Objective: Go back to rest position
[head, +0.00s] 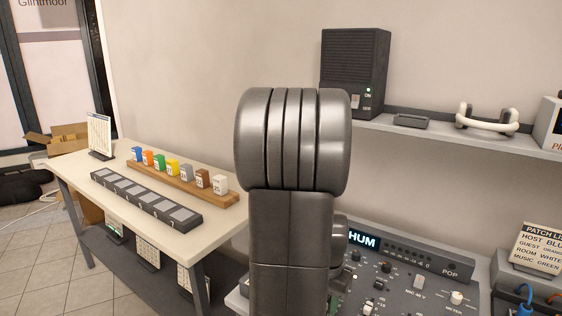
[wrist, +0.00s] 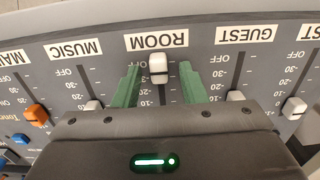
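My gripper (wrist: 159,78) shows in the wrist view with its two green fingers spread. It is over a grey mixer panel (wrist: 215,70), seen upside down. The white ROOM fader cap (wrist: 158,66) lies between the fingers in the picture, with a gap on each side, so nothing is held. The fader cap is near the OFF end of its scale. In the head view, my arm stands upright in the middle and hides part of the mixer (head: 400,275); the gripper itself is hidden there.
A white table (head: 75,167) at left holds a wooden rack (head: 190,188) of coloured blocks and a dark numbered strip (head: 145,200). A wall shelf (head: 450,138) at right carries a black speaker (head: 352,70) and a white handset (head: 487,120). A patch list sign (head: 540,245) stands at far right.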

